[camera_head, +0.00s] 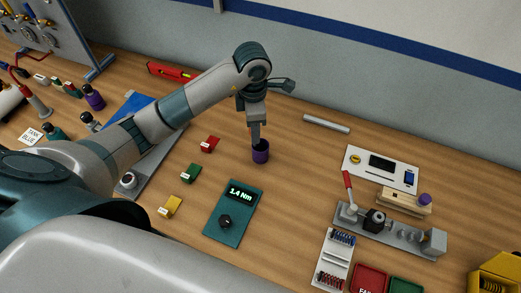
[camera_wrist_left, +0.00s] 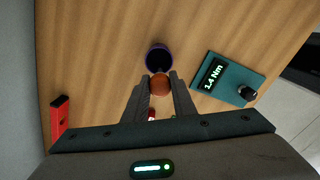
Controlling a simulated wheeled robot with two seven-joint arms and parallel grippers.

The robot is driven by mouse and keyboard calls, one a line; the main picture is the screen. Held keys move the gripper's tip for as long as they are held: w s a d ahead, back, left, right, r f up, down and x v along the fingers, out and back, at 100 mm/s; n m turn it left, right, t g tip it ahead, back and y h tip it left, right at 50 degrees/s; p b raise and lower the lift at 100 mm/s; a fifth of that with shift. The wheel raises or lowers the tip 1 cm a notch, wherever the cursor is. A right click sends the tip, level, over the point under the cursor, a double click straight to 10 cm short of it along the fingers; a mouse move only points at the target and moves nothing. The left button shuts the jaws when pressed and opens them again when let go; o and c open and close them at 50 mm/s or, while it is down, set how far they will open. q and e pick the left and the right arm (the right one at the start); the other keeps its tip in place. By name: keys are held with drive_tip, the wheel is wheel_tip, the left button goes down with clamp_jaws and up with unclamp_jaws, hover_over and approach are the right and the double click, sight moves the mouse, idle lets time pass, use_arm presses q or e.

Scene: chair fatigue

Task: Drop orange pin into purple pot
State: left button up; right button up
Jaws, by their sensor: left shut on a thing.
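The purple pot (camera_head: 261,154) stands upright on the wooden table in the head view. My left gripper (camera_head: 256,138) points down right at the pot's mouth. In the left wrist view the dark fingers (camera_wrist_left: 159,92) are shut on the orange pin (camera_wrist_left: 159,85), whose round orange end shows between the fingertips. The purple pot (camera_wrist_left: 158,55) shows just beyond the pin, its dark opening partly covered by it. I cannot tell whether the pin's lower end is inside the rim. In the head view the pin is hidden. My right gripper is not in view.
A teal torque meter (camera_head: 232,213) reading 1.4 Nm lies in front of the pot. Small red (camera_head: 210,144), green (camera_head: 190,173) and yellow (camera_head: 170,207) blocks stand to its left. A metal rod (camera_head: 326,124) and a white tray (camera_head: 381,169) lie to the right.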

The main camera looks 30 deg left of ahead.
use_arm(q)
drive_tip(key=shift+f, duration=0.15)
drive_tip(key=o, duration=0.9)
drive_tip(key=shift+o, duration=0.9)
wheel_tip(320, 180, up, 18)
drive_tip(key=b, duration=0.4)
drive_tip(key=shift+f, duration=0.25)
drive_tip(key=shift+f, duration=0.1)
